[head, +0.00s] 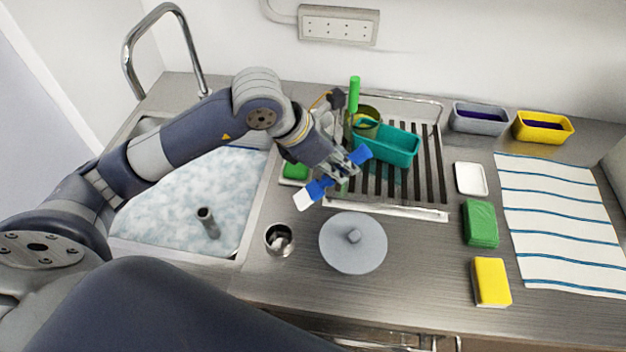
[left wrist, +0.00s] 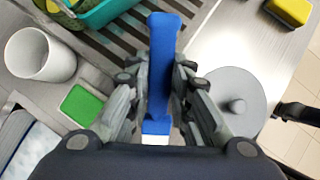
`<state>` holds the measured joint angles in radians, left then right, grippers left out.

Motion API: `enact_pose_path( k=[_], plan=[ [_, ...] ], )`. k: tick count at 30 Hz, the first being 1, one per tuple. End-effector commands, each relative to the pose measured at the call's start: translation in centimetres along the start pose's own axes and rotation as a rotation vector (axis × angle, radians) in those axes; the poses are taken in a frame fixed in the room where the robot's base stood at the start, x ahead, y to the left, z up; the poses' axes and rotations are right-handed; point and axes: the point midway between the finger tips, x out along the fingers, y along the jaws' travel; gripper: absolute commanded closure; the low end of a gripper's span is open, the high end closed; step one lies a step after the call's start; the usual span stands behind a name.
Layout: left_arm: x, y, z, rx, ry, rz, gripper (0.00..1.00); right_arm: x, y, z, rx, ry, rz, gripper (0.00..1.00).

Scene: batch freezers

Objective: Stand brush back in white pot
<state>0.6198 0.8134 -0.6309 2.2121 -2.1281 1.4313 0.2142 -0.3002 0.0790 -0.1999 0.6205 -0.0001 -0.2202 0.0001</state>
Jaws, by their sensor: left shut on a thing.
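My left gripper (head: 342,170) is shut on a blue brush (head: 318,188) with a white end (head: 304,200). The brush is held tilted above the counter, close to the front left of the drying rack. In the left wrist view the blue handle (left wrist: 163,60) runs between the fingers, and a bit of white (left wrist: 155,140) shows at its near end. The white pot (left wrist: 40,55) stands upright at the left of the left wrist view, apart from the brush. In the head view the pot is hidden, apparently behind my left arm.
The drying rack (head: 436,155) holds a teal container (head: 395,148); an upright green-handled item (head: 353,95) is beside it. A green sponge (left wrist: 82,105) lies near the pot. A metal cup (head: 279,240) and grey lid (head: 352,250) stand in front. The sink (head: 185,200) is left.

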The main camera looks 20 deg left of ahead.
Motion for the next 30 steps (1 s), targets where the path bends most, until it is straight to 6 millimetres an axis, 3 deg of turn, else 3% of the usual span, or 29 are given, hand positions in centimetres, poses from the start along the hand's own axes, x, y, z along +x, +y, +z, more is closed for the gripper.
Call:
enact_pose_path(
  k=[8, 15, 24, 30],
  plan=[
    [-1.5, 3.9, 5.3, 0.08, -0.349, -0.089, 1.0, -0.8, 0.0, -0.1, 0.0, 0.0, 0.0, 0.54],
    [-4.8, 9.8, 9.1, 0.037, -0.673, -0.059, 1.0, -1.5, 0.0, -0.1, 0.0, 0.0, 0.0, 0.54],
    [-8.7, 17.1, 9.3, -0.08, -0.899, 0.144, 1.0, -2.1, 0.0, -0.1, 0.0, -0.001, 0.0, 0.54],
    [-10.0, 19.5, 8.7, -0.113, -0.95, 0.218, 1.0, -2.2, 0.2, -0.2, -0.001, 0.001, 0.001, 0.54]
  ],
)
